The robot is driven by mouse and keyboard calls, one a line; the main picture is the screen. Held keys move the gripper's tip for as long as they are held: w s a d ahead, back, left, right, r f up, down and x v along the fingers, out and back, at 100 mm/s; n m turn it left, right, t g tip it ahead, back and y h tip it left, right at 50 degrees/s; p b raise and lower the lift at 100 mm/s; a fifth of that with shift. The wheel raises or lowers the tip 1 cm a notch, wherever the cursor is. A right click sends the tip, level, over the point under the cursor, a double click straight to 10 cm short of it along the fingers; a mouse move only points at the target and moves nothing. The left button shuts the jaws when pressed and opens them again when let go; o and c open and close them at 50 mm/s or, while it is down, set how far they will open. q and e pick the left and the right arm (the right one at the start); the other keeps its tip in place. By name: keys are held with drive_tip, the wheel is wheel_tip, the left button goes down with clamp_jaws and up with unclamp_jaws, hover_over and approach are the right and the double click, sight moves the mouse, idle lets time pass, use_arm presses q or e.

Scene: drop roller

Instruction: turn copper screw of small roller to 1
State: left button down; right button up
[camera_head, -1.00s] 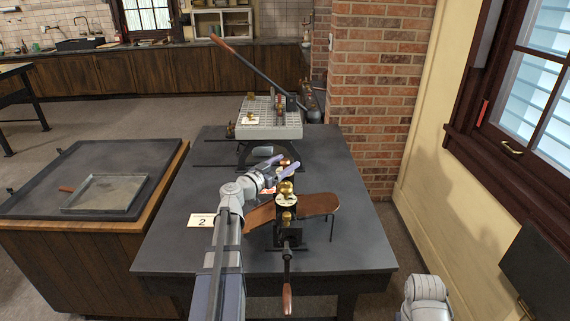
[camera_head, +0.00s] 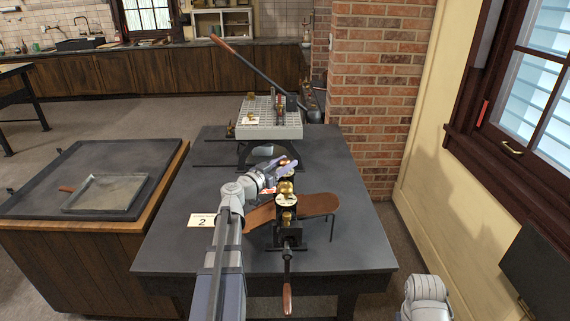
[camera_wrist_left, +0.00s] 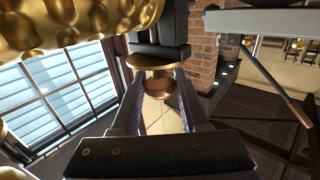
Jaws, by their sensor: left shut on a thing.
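The small roller (camera_head: 289,234) is a black machine with brass knobs, a white dial and a crank with a wooden handle, standing on the dark table. My left gripper (camera_head: 287,168) is at its far side, beyond the brass knobs. In the left wrist view, the copper screw (camera_wrist_left: 162,86) is a rounded copper knob under a dark bracket. The two fingers of my left gripper (camera_wrist_left: 160,78) are on either side of it, shut on it. In the head view the screw is largely hidden by the gripper. My right gripper is out of view.
A brown leather piece (camera_head: 319,204) sticks out on both sides of the roller. A card marked 2 (camera_head: 202,220) lies to its left. A gridded press bed (camera_head: 268,127) with a long lever stands behind. The table's left front is clear.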

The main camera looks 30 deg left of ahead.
use_arm(q)
drive_tip(key=shift+a+h, duration=0.1)
drive_tip(key=shift+h, duration=0.2)
drive_tip(key=shift+w+a+m+g+h, duration=0.15)
drive_tip(key=shift+m+g+h, duration=0.15)
drive_tip(key=shift+m+h, duration=0.55)
drive_tip(key=m+g+h, duration=0.1)
drive_tip(key=m+h, duration=0.1)
drive_tip(key=h, duration=0.1)
drive_tip(key=m+g+h, duration=0.2)
drive_tip(key=h, duration=0.1)
drive_tip(key=shift+w, duration=0.1)
drive_tip(key=m+g+h, duration=0.3)
drive_tip(key=shift+g, duration=0.4)
drive_tip(key=shift+s+d+m+g+h, duration=0.1)
drive_tip(key=shift+m+g+h, duration=0.4)
drive_tip(key=shift+m+g, duration=0.15)
drive_tip(key=shift+s+d+m+g+h, duration=0.1)
drive_tip(key=shift+m+g+h, duration=0.4)
drive_tip(key=shift+g, duration=0.25)
drive_tip(key=shift+c, duration=2.2)
unclamp_jaws()
